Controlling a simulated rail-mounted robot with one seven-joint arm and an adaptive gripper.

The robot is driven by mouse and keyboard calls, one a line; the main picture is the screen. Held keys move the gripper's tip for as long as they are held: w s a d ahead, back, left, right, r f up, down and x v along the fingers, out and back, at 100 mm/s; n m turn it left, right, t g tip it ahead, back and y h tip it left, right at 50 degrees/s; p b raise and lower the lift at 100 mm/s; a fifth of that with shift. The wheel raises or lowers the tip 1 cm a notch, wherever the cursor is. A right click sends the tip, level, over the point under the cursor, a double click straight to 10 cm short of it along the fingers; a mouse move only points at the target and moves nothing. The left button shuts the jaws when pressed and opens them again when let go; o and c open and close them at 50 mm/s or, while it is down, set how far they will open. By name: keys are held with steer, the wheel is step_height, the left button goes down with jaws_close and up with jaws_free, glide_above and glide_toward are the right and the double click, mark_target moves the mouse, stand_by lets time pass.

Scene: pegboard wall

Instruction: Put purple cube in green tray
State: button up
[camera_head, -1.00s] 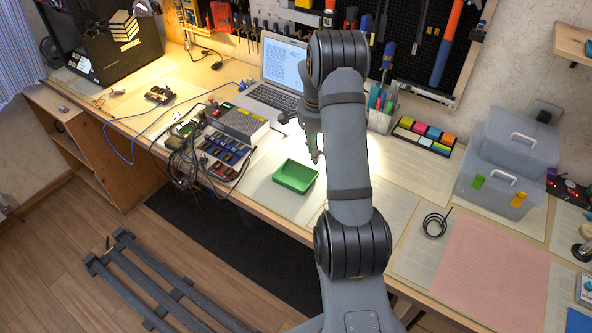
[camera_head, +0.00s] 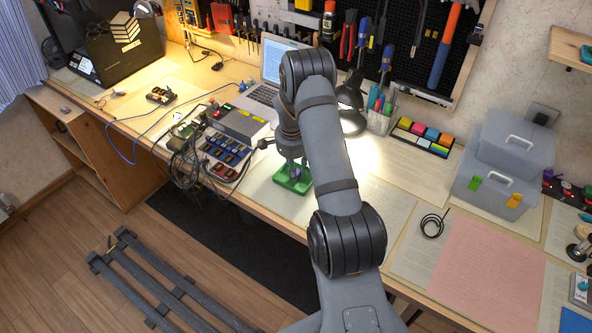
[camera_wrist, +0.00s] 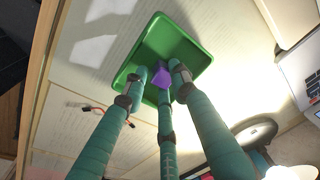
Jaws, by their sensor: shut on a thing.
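The green tray (camera_head: 281,181) sits on the workbench near its front edge, and it also shows in the wrist view (camera_wrist: 190,50). The purple cube (camera_wrist: 161,78) is between my gripper's fingertips, over the inside of the tray; a little purple shows in the head view (camera_head: 294,175). My gripper (camera_wrist: 157,84) is shut on the cube. My gripper in the head view (camera_head: 295,172) points down at the tray, partly covering it. I cannot tell whether the cube touches the tray floor.
Left of the tray is a cluttered electronics panel (camera_head: 225,152) with cables, and behind it a laptop (camera_head: 262,97). A black desk lamp (camera_head: 351,108) and a pen holder (camera_head: 379,122) stand at the right. Free bench surface with papers surrounds the tray.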

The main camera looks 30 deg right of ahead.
steer(key=shift+f+b, duration=0.25)
steer(key=shift+b, duration=0.05)
steer(key=o, duration=0.7)
steer(key=shift+r, duration=0.1)
steer(key=shift+o, duration=0.6)
steer(key=shift+w+r, duration=0.1)
steer(key=shift+r, duration=0.4)
step_height(320, 180, up, 11)
steer(key=s+a, duration=0.1)
steer(key=shift+r, duration=0.15)
